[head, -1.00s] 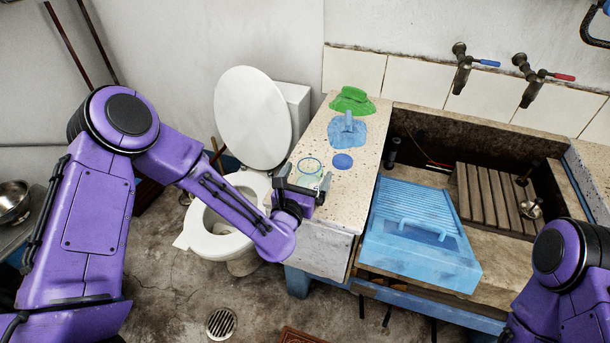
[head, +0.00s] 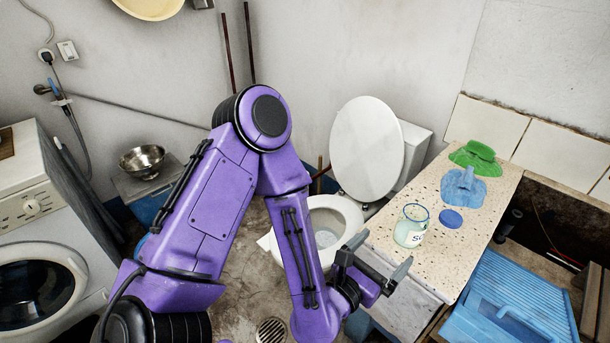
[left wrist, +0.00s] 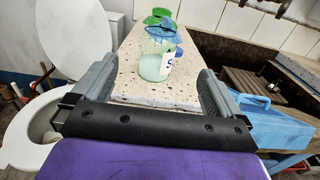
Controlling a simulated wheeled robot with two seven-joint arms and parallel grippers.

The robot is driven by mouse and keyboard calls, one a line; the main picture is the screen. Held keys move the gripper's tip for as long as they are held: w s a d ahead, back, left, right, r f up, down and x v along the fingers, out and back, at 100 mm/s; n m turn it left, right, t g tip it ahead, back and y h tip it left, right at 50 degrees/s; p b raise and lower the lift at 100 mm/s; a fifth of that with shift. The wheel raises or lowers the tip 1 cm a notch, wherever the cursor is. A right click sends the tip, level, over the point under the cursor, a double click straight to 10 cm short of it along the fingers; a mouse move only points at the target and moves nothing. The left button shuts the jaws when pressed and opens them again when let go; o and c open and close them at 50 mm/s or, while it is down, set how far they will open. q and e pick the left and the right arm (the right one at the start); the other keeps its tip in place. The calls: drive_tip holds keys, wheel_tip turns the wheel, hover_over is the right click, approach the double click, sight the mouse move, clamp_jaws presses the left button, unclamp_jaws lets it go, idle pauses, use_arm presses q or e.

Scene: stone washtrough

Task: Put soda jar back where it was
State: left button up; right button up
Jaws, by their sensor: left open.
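The soda jar (head: 409,229) is a clear glass jar with a blue rim, pale contents and a white label. It stands upright and open on the speckled stone counter (head: 432,262), near the toilet side. A round blue disc (head: 451,220), like a lid, lies beside it. My left gripper (head: 380,253) is open and empty at the counter's front end, apart from the jar. In the left wrist view the jar (left wrist: 157,62) shows beyond and between the spread fingers. My right gripper is not in view.
The toilet (head: 331,222) stands left of the counter. A blue washboard tray (head: 512,295) sits right, at the trough. A metal bowl (head: 143,159) and washing machine (head: 42,250) are far left.

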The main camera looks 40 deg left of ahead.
use_arm(q)
drive_tip(key=s+a+f+m+g, duration=0.1)
drive_tip(key=s+f+m+g, duration=0.1)
drive_tip(key=f+m, duration=0.35)
drive_tip(key=s+a+f+m+g, duration=0.1)
drive_tip(key=s+f+m+g, duration=0.2)
drive_tip(key=f+m, duration=0.3)
drive_tip(key=s+a+f+m+g+y, duration=0.2)
drive_tip(key=s+a+f+m+g, duration=0.3)
drive_tip(key=s+f+m, duration=0.3)
drive_tip(key=s+a+f+m+g+y, duration=0.2)
drive_tip(key=s+a+f+m+g, duration=0.2)
drive_tip(key=s+a+f+m, duration=0.2)
drive_tip(key=s+f+m, duration=0.2)
drive_tip(key=s+m, duration=0.1)
drive_tip(key=s, duration=0.1)
drive_tip(key=shift+s+g, duration=0.2)
drive_tip(key=shift+g, duration=0.2)
